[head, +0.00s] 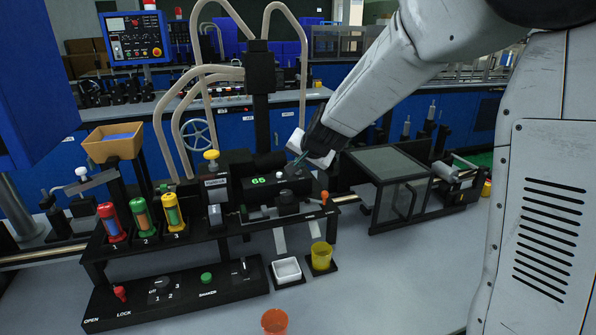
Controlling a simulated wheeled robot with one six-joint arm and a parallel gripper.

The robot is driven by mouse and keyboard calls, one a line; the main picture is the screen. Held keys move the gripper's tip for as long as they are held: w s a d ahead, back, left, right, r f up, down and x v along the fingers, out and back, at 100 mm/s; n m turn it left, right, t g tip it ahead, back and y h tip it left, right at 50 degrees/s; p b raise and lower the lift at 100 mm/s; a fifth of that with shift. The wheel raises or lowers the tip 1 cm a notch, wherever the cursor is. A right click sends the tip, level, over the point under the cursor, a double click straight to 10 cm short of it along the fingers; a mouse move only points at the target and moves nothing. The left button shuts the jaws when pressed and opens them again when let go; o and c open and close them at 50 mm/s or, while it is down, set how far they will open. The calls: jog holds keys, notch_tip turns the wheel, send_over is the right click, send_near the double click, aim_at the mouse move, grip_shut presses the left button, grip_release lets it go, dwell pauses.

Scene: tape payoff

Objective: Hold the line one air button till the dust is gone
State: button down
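My gripper (300,158) reaches in from the upper right, at the top of a black unit with a green-lit display (257,180). The fingertips are small and dark, so I cannot tell whether they are open or shut, or whether they touch the unit. No button is legibly marked as the line one air button. Three capped cylinders, red (111,222), green (142,217) and yellow (172,212), stand above the numbers 1, 2 and 3. No dust can be made out at this size.
A white tray (286,270), a yellow cup (321,256) and an orange cup (274,321) stand in front. A clear-sided box (391,180) stands right of the unit.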

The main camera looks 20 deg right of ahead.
jog(key=shift+f, duration=0.4)
dwell(2.4)
jog(key=shift+r, duration=0.9)
jog(key=shift+r, duration=2.5)
jog(key=s+d+n+g, duration=0.1)
jog(key=s+n+g, duration=0.3)
jog(key=s, duration=1.7)
jog(key=s+d+f+n+g+h, duration=0.1)
jog(key=s+d+n+g, duration=0.1)
jog(key=s, duration=1.8)
jog(key=shift+s+f+n+g, duration=0.15)
jog(key=shift+s+n+g, duration=0.25)
jog(key=shift+n+g, duration=0.5)
